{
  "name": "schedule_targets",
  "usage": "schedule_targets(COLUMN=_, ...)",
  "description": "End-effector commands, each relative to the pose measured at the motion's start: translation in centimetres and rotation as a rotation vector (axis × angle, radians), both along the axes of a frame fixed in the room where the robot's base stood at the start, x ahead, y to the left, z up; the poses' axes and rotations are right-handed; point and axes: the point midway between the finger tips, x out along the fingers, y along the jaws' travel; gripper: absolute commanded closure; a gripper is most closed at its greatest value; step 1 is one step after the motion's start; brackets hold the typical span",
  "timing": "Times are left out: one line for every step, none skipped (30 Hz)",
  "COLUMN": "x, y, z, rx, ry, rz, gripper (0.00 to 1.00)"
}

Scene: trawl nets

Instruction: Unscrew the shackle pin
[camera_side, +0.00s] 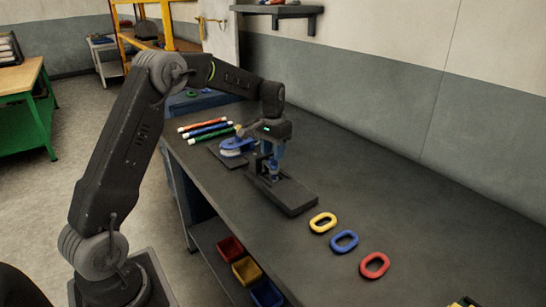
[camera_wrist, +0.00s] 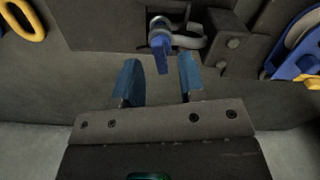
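In the wrist view, the shackle (camera_wrist: 188,40) is a grey metal bow held at a dark block fixture. Its pin (camera_wrist: 159,45) has a blue flat head that points toward my gripper. My gripper (camera_wrist: 160,82) has two blue fingers, spread apart, with nothing between them. The blue pin head lies just beyond the fingertips, roughly in line with the gap. In the side view, my gripper (camera_side: 270,165) points down over the dark fixture base (camera_side: 292,197) on the bench. There the shackle and pin are mostly hidden by the fingers.
A blue pulley block (camera_side: 235,146) lies left of the fixture, with red, blue and green rods (camera_side: 205,130) behind it. Yellow (camera_side: 323,222), blue (camera_side: 344,241) and red (camera_side: 375,265) links lie to the right. The bench (camera_side: 420,245) is clear beyond them.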

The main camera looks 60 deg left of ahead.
Motion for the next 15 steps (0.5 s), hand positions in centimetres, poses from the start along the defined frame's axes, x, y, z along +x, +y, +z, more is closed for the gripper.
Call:
schedule_targets(x=0.0, y=0.0, z=-0.7, rx=-0.001, ry=0.002, rz=0.0, gripper=0.63)
schedule_targets(x=0.0, y=0.0, z=-1.0, rx=-0.001, ry=0.002, rz=0.0, gripper=0.63)
schedule_targets(x=0.0, y=0.0, z=-1.4, rx=0.0, ry=0.001, rz=0.0, gripper=0.63)
schedule_targets(x=0.0, y=0.0, z=-1.7, rx=0.0, ry=0.001, rz=0.0, gripper=0.63)
schedule_targets(x=0.0, y=0.0, z=-1.8, rx=0.0, ry=0.001, rz=0.0, gripper=0.63)
schedule_targets(x=0.0, y=0.0, z=-2.0, rx=0.0, ry=0.001, rz=0.0, gripper=0.63)
schedule_targets(x=0.0, y=0.0, z=-2.2, rx=0.0, ry=0.0, rz=0.0, gripper=0.63)
schedule_targets(x=0.0, y=0.0, z=-2.2, rx=0.0, ry=0.0, rz=0.0, gripper=0.63)
schedule_targets(x=0.0, y=0.0, z=-2.3, rx=0.0, ry=-0.001, rz=0.0, gripper=0.63)
schedule_targets(x=0.0, y=0.0, z=-2.3, rx=0.0, ry=-0.001, rz=0.0, gripper=0.63)
schedule_targets(x=0.0, y=0.0, z=-2.3, rx=0.0, ry=-0.001, rz=0.0, gripper=0.63)
schedule_targets(x=0.0, y=0.0, z=-2.3, rx=0.0, ry=-0.001, rz=0.0, gripper=0.63)
schedule_targets(x=0.0, y=0.0, z=-2.3, rx=0.0, ry=-0.001, rz=0.0, gripper=0.63)
schedule_targets(x=0.0, y=0.0, z=-2.3, rx=0.0, ry=-0.001, rz=0.0, gripper=0.63)
schedule_targets(x=0.0, y=0.0, z=-2.3, rx=0.0, ry=-0.001, rz=0.0, gripper=0.63)
